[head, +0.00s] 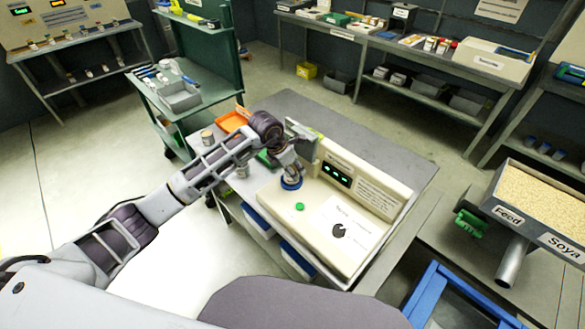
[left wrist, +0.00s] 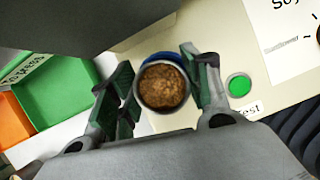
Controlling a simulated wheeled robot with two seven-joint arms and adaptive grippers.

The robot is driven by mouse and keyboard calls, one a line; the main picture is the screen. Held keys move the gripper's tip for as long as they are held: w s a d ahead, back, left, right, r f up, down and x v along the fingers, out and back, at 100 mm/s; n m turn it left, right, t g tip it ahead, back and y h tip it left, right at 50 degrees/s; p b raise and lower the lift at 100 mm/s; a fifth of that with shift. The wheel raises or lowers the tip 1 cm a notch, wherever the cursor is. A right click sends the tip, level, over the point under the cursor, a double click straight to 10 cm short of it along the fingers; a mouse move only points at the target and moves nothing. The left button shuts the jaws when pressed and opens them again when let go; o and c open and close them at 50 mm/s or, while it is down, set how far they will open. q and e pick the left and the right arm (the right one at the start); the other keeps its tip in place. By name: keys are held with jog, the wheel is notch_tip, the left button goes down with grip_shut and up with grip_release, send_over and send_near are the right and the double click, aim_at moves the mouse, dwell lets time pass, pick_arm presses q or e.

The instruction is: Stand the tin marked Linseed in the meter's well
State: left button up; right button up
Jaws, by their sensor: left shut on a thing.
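My left gripper (head: 291,170) is shut on a round grey tin, right over the blue-rimmed well (head: 291,185) of the cream meter (head: 325,222). In the left wrist view the gripper (left wrist: 162,95) has a finger on each side of the tin (left wrist: 163,86), which is open-topped and full of brown grainy matter. A blue arc of the well's rim (left wrist: 160,56) shows behind the tin. I cannot tell whether the tin's base is in the well or just above it. The tin's marking is hidden. My right gripper is out of view.
A green button (head: 299,206) is beside the well, and the meter's lit display panel (head: 337,175) rises behind. Other tins (head: 207,137) stand left of my forearm. An orange tray (head: 232,121) and a green tray (left wrist: 60,90) lie nearby. A Soya hopper (head: 540,205) is at right.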

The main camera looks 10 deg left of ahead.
pick_arm(q)
jog(key=shift+f+b, duration=0.45)
jog(key=shift+f, duration=0.1)
dwell(0.4)
jog(key=o, duration=0.8)
jog(key=shift+c, duration=0.2)
jog(key=shift+r, duration=0.1)
jog(key=shift+p+v, duration=0.7)
jog(key=shift+v, duration=0.3)
jog(key=shift+p+v, duration=1.4)
jog(key=shift+v, duration=1.2)
jog(key=p+v, duration=0.1)
jog(key=v, duration=0.2)
jog(key=shift+s+a+r+p, duration=0.2)
jog(key=shift+r+p, duration=0.1)
jog(key=shift+p, duration=0.1)
